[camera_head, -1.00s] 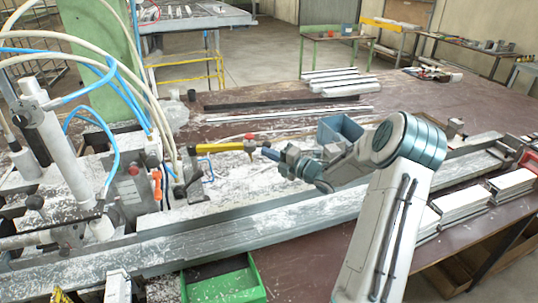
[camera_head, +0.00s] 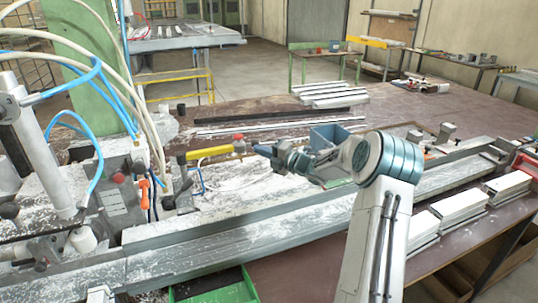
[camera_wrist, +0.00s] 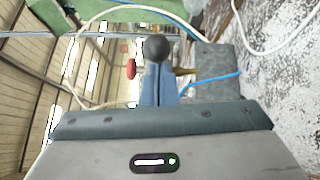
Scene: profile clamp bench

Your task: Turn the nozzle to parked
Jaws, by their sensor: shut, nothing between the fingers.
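The nozzle unit is a yellow arm (camera_head: 207,153) on a post beside the machine, with a red knob (camera_head: 238,138) and a small brass tip (camera_head: 240,148) at its right end. My gripper (camera_head: 257,149) is shut and empty, its blue fingertips just right of this end. Whether they touch it I cannot tell. In the wrist view my shut blue fingers (camera_wrist: 158,84) point at a black ball (camera_wrist: 156,48). The red knob (camera_wrist: 131,69) shows left of the fingers and a brass piece (camera_wrist: 185,71) shows right of them. The fingers partly hide what lies between.
A long metal rail (camera_head: 290,222) runs across the front. A blue bin (camera_head: 335,135) stands behind my gripper. Blue and cream hoses and an orange-handled lever (camera_head: 143,184) crowd the left. White profile stacks (camera_head: 455,207) lie at the right, a green bin (camera_head: 225,290) in front.

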